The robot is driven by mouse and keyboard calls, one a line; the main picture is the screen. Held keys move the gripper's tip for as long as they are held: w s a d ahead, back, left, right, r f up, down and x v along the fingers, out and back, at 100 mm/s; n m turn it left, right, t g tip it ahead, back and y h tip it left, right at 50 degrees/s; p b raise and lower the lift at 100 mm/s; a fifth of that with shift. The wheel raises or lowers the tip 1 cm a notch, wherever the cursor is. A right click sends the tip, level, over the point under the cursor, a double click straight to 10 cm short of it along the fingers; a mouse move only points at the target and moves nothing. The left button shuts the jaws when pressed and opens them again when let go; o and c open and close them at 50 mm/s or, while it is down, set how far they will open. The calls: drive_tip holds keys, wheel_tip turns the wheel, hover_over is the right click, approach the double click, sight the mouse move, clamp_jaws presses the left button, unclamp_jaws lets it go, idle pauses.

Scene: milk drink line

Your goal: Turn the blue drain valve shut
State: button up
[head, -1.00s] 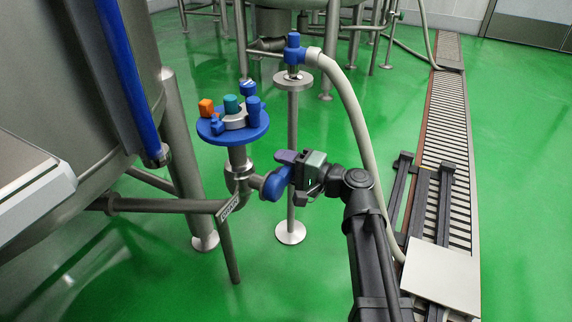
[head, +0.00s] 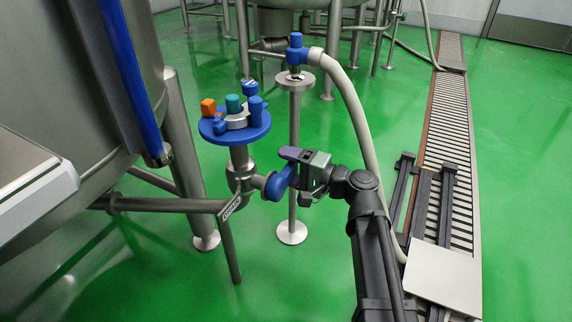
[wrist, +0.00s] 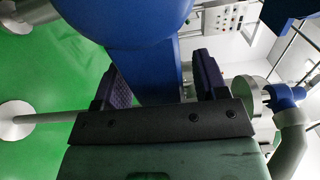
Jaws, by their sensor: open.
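The blue drain valve (head: 278,184) sits at the end of the short steel branch on the drain pipe, below the round blue tray. Its rounded blue body fills the upper middle of the wrist view (wrist: 125,20), and its flat lever (wrist: 158,75) reaches down between my fingers. My gripper (head: 293,165) is at the lever from the right, with its jaws open. In the wrist view my gripper (wrist: 165,82) has one dark finger on each side of the lever. A gap shows on the right side; contact on the left cannot be told.
The blue tray (head: 262,130) holds several small parts just above the valve. A steel stand (head: 293,215) with a blue-ended hose (head: 350,105) rises close behind my gripper. A tank leg (head: 185,150) stands left. Green floor is clear in front.

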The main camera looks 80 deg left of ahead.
drive_tip(key=v, duration=1)
drive_tip(key=shift+w+d, duration=0.1)
